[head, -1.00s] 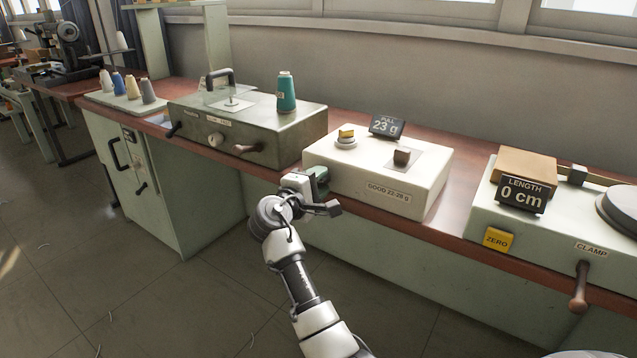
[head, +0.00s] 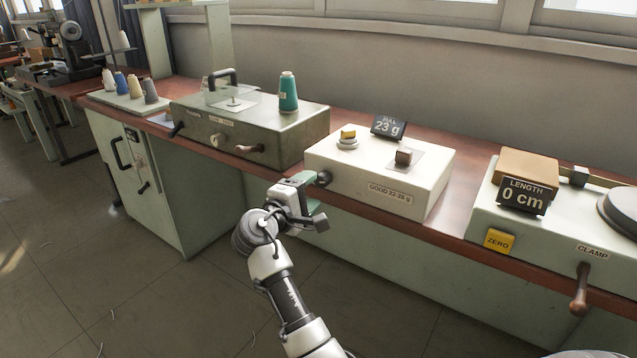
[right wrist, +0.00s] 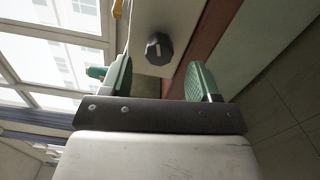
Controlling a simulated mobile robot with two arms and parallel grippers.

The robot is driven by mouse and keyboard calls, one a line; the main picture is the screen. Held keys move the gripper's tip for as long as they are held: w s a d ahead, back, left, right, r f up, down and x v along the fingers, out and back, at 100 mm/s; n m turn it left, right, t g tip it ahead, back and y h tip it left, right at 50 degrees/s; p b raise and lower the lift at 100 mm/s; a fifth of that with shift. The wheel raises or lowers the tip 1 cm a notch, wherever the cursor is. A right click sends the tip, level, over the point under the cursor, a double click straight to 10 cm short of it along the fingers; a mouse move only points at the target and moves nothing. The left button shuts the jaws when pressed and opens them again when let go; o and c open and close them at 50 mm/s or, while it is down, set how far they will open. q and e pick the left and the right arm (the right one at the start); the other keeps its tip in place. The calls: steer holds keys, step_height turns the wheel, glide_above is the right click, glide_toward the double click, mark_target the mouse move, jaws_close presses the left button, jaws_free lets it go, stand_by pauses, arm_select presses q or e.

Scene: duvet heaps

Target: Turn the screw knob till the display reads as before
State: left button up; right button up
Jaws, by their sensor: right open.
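The dark screw knob (head: 324,178) sits on the left end of the white box (head: 330,160). In the right wrist view the faceted knob (right wrist: 158,48) shows a pale mark on its face. The PULL display (head: 388,127) on the box reads 23 g. A label (head: 389,194) on the front says GOOD 22-28 g. My right gripper (head: 314,195) is open and empty, its green pads just short of the knob. In the right wrist view the knob lies beyond the open fingers (right wrist: 160,68), roughly between them and not touched. My left gripper is out of view.
To the left on the red-brown bench stands a green-grey box (head: 290,138) with a teal thread cone (head: 288,93). To the right is a length device with a 0 cm display (head: 523,196), a yellow ZERO button (head: 499,240) and a clamp lever (head: 580,290). The floor in front is open.

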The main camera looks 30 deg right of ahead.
steer(key=v, duration=0.6)
steer(key=shift+a, duration=0.1)
